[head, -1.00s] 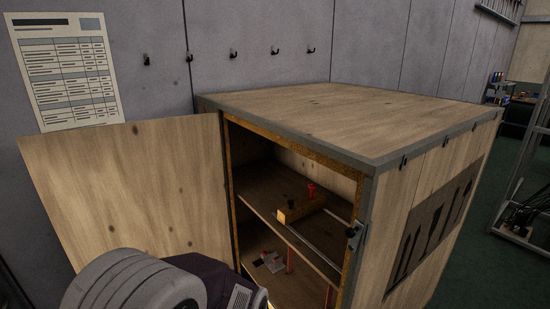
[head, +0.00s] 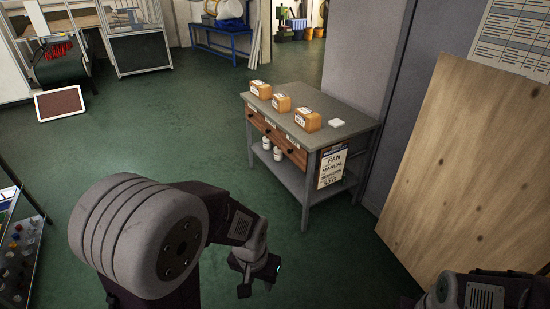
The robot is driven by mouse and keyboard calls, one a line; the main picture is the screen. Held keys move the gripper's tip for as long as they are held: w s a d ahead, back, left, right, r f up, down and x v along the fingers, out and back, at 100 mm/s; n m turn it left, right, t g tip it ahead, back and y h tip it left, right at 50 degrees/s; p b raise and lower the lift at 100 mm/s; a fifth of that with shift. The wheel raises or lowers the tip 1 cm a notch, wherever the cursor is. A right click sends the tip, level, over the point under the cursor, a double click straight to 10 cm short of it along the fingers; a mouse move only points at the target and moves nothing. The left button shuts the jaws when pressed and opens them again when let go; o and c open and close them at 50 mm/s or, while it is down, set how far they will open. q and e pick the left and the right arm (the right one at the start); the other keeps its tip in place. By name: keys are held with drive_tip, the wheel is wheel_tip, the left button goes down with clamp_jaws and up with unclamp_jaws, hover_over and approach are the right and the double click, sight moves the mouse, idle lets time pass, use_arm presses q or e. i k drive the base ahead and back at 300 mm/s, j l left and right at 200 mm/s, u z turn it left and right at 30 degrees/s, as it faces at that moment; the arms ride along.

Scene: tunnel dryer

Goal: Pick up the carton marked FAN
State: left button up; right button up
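Three small orange-brown cartons stand in a row on the grey table: a far one (head: 260,89), a middle one (head: 281,103) and a near one (head: 307,121). Each bears a pale label too small to read, so I cannot tell which is marked FAN. My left gripper (head: 258,279) is low in front of the table, well apart from the cartons. Its fingers look spread with nothing between them. Part of my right arm shows at the bottom right, but its gripper is out of view.
A white item (head: 337,123) lies on top. Green floor (head: 150,135) is clear on the left.

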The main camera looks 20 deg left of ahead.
sight(281, 103)
drive_tip(key=l+u, duration=0.25)
drive_tip(key=i+j, duration=0.15)
drive_tip(key=j, duration=0.25)
drive_tip(key=i+j, duration=0.2)
drive_tip(key=j, duration=0.2)
drive_tip(key=i+j, duration=0.15)
drive_tip(key=j, duration=0.2)
drive_tip(key=i+j, duration=0.15)
drive_tip(key=j, duration=0.25)
drive_tip(key=i+j, duration=0.15)
drive_tip(key=j, duration=0.25)
drive_tip(key=i+j, duration=0.2)
drive_tip(key=j, duration=0.2)
